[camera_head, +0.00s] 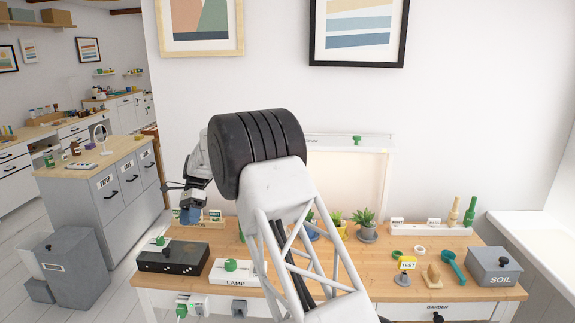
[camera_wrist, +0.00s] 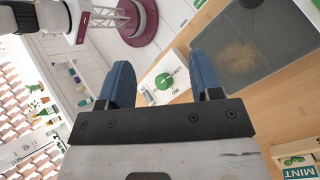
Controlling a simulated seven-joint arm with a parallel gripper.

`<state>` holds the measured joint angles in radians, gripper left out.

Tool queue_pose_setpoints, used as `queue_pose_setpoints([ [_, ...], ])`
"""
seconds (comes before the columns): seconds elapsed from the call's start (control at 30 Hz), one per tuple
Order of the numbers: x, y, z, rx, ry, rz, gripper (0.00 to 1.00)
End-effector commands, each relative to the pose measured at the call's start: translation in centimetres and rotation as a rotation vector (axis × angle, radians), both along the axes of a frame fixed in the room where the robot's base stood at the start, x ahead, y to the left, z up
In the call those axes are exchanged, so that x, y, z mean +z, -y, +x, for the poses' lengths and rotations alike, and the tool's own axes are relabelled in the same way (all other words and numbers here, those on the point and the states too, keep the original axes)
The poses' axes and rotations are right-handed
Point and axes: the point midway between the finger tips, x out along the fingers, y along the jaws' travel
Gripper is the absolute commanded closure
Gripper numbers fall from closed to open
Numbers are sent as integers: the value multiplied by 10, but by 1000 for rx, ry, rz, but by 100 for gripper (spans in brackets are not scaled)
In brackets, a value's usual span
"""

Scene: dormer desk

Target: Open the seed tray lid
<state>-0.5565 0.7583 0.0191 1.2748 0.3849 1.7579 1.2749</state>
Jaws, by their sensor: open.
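A low dark box (camera_head: 172,257) lies on the left of the wooden desk; it seems to be the seed tray, though no label is readable. In the wrist view, a dark flat surface with a blurred tan patch (camera_wrist: 250,40) at upper right looks like its top. No raised lid shows on it. My gripper (camera_head: 188,214) is above the desk's back left, behind the box. In the wrist view its blue fingers (camera_wrist: 160,72) are apart with nothing held. Whether they touch anything below cannot be told.
A white LAMP panel (camera_head: 237,273) with a green knob is right of the box. A small MINT item (camera_wrist: 299,172) shows at lower right. Potted plants (camera_head: 366,226), a grey SOIL box (camera_head: 494,266) and small tools stand further right. My arm hides the desk's middle.

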Motion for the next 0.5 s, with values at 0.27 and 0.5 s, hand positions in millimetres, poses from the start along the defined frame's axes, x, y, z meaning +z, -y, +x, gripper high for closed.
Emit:
queue_pose_setpoints([
  [0.27, 34, 41, -5, 12, 52, 45, 41],
  [0.5, 71, 93, -17, 34, 122, 98, 41],
])
